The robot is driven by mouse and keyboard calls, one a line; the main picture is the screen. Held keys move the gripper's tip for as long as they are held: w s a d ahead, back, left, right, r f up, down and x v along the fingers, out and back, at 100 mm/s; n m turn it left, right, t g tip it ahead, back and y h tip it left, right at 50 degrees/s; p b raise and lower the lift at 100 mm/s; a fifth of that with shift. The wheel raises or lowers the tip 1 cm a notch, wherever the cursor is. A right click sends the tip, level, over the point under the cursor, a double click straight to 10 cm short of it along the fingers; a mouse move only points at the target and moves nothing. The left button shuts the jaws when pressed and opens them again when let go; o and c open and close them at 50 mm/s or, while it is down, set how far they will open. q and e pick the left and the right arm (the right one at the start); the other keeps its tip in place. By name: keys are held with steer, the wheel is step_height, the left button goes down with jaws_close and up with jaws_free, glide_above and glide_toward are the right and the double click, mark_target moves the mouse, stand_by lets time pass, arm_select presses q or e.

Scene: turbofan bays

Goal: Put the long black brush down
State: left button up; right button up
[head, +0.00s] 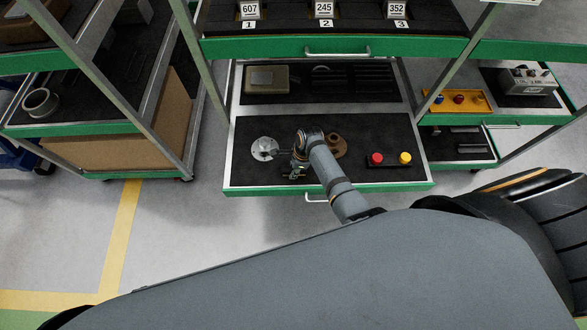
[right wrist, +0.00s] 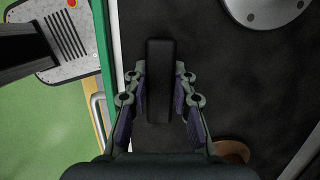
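The long black brush (right wrist: 160,80) shows in the right wrist view, lengthwise between the fingers of my right gripper (right wrist: 160,72). The fingertips stand close against both its long sides, and the gripper looks shut on it. The dark drawer mat (right wrist: 235,85) is under it; I cannot tell whether the brush touches the mat. In the head view my right gripper (head: 298,168) is low over the open lower drawer (head: 240,175), near its front edge. The brush cannot be made out there. My left gripper is not in view.
In the drawer, a silvery round part (head: 264,148) lies left of the gripper and a brown flanged part (head: 337,146) to its right. A box with a red and a yellow button (head: 390,159) stands further right. Shelf uprights and another drawer (head: 340,82) are behind.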

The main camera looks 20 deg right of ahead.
steer(key=o, duration=0.4)
steer(key=shift+r, duration=0.35)
steer(key=p+v, duration=0.1)
steer(key=v, duration=1.1)
steer(key=shift+r, duration=0.3)
steer(key=shift+s, duration=0.1)
